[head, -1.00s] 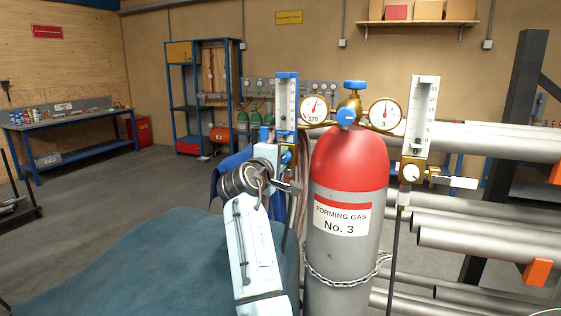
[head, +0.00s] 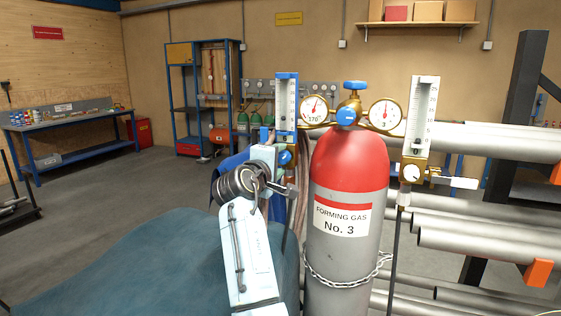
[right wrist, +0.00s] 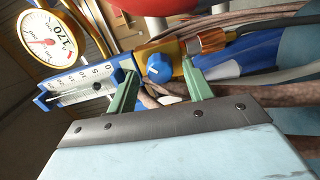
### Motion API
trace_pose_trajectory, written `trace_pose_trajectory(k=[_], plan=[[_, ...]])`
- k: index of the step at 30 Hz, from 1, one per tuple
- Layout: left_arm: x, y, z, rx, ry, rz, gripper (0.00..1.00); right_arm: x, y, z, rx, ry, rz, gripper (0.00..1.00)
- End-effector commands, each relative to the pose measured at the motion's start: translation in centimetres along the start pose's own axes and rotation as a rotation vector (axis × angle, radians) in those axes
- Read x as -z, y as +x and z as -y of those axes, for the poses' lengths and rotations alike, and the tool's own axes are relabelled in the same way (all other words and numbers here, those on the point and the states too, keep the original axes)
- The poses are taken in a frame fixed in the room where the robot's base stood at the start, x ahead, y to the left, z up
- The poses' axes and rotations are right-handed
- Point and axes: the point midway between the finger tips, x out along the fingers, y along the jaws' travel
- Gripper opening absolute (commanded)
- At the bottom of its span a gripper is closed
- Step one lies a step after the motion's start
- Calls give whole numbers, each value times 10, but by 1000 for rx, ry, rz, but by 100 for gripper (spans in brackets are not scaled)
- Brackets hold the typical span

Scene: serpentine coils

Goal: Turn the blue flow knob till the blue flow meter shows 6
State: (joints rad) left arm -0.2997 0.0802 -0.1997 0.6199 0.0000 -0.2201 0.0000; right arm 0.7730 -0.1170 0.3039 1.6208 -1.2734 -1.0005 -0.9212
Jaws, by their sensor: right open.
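The blue flow meter (head: 287,100) stands upright left of the red-topped cylinder, and its scale lies sideways in the right wrist view (right wrist: 85,86). Its float is too small to read. The blue flow knob (head: 285,157) sits below its tube and shows a white mark in the right wrist view (right wrist: 158,68). My right gripper (head: 279,162) is open beside the knob. In the right wrist view its green fingers (right wrist: 159,76) appear on either side of the knob. I see no finger touching it; how deep it sits between them is unclear. My left gripper is not in view.
The forming gas cylinder (head: 346,262) is close on the right, with a chain around it and two round gauges (head: 314,108) on top. A second, white flow meter (head: 422,112) stands further right. Hoses (right wrist: 270,40) run near my right gripper. Pipes (head: 480,240) lie behind.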

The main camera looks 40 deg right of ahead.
Motion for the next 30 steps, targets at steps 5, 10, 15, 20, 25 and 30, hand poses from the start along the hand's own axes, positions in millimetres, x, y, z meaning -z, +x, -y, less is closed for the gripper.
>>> trace_pose_trajectory(k=[5, 10, 15, 20, 25, 30], plan=[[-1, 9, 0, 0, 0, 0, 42, 1, -39, 3, 2, 3, -4, 51], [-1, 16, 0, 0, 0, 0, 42, 0, -78, 3, 2, 2, -3, 51], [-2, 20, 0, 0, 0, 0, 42, 0, -105, 2, 2, 3, -1, 51], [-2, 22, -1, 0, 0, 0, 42, 0, -117, 1, 1, 1, 0, 51], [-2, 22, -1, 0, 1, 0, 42, 0, -119, 0, 1, 1, 1, 51], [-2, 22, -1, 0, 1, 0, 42, 0, -119, 0, 1, 1, 1, 51]])
